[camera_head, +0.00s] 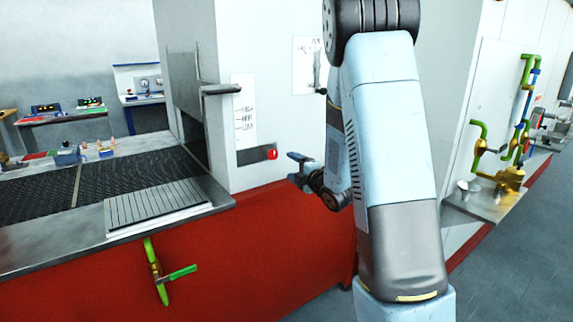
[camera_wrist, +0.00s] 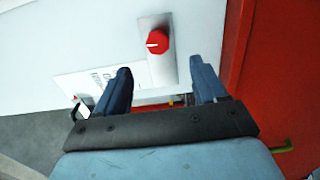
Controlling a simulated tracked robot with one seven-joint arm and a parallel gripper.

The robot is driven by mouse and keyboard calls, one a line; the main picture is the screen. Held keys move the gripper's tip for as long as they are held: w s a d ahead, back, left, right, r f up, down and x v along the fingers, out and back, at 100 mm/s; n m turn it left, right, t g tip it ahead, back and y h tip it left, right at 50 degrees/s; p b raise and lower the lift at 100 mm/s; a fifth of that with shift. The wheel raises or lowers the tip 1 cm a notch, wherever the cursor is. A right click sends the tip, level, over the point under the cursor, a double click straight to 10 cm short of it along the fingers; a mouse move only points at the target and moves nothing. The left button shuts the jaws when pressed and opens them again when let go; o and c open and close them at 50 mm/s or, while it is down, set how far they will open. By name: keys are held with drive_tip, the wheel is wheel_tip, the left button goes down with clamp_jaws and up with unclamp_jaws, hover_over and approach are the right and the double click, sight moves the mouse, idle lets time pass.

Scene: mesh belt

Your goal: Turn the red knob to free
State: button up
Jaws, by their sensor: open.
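The red knob (camera_head: 272,154) sits at the right end of a grey plate (camera_head: 250,157) on the white cabinet front. In the wrist view the red knob (camera_wrist: 158,42) shows a white mark toward its left side, and the grey plate (camera_wrist: 163,70) runs down from it. My gripper (camera_head: 293,167) is just right of the knob in the head view. In the wrist view my gripper (camera_wrist: 160,68) is open, its two blue fingers on either side of the plate below the knob. Nothing is between the fingers, and they appear apart from the knob.
A printed sheet (camera_head: 243,118) is above the plate, and a grey handle (camera_head: 221,89) sticks out higher up. A mesh belt (camera_head: 130,174) lies at the left. A green-handled valve (camera_head: 157,271) is on the red front. More piping (camera_head: 510,150) is at the right.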

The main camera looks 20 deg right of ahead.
sight(274, 155)
drive_tip(key=shift+s+d, duration=0.15)
drive_tip(key=shift+s, duration=0.4)
drive_tip(key=w+a+m, duration=0.1)
drive_tip(key=w+m, duration=0.3)
drive_tip(key=m, duration=0.1)
drive_tip(key=w+a+m, duration=0.2)
drive_tip(key=w+m, duration=0.2)
drive_tip(key=m, duration=0.2)
drive_tip(key=w+a+m, duration=0.1)
drive_tip(key=w+m, duration=0.4)
drive_tip(key=m, duration=0.1)
drive_tip(key=shift+a+r, duration=0.2)
drive_tip(key=shift+a, duration=0.1)
drive_tip(key=shift+c, duration=0.4)
